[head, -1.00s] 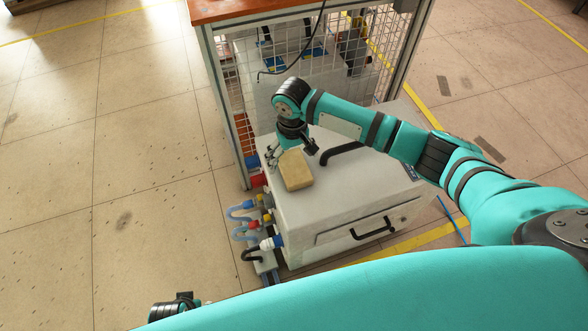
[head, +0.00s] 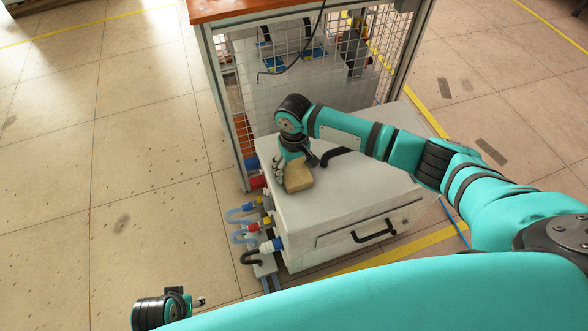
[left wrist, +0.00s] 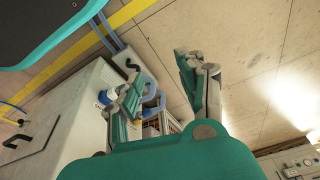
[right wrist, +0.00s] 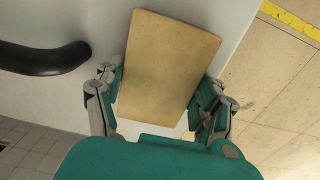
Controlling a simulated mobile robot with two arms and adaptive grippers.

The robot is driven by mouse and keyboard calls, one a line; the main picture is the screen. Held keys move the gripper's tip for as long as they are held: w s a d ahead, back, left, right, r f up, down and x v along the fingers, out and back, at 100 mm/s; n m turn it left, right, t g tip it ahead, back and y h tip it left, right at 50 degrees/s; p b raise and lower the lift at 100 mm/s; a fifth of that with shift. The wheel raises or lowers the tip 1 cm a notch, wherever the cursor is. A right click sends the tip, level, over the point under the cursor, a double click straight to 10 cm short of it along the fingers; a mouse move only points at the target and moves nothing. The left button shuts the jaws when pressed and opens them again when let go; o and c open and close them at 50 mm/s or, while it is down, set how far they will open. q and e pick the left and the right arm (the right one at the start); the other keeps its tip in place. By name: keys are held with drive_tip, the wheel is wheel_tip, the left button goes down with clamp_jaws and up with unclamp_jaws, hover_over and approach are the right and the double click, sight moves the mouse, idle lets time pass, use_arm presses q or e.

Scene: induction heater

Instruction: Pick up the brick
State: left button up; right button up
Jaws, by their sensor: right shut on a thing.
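The tan brick (head: 298,176) lies on the white top of the heater cabinet (head: 340,205), close to its left edge. In the right wrist view the brick (right wrist: 168,65) is between the two fingers of my right gripper (right wrist: 160,100), which touch or nearly touch its sides. My right gripper (head: 285,172) is shut on the brick; in the head view its far finger is partly hidden. I cannot tell whether the brick is lifted off the top. My left gripper (left wrist: 165,85) is open and empty in the left wrist view, its fingers wide apart, away from the brick.
A black curved handle (right wrist: 45,58) stands on the cabinet top beside my right gripper. Blue hoses and coloured connectors (head: 255,228) are on the cabinet's left side. A wire mesh cage (head: 300,95) stands behind. The floor to the left is clear.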

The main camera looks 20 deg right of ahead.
drive_tip(key=c, duration=0.5)
drive_tip(key=shift+o, duration=0.2)
drive_tip(key=shift+r, duration=0.1)
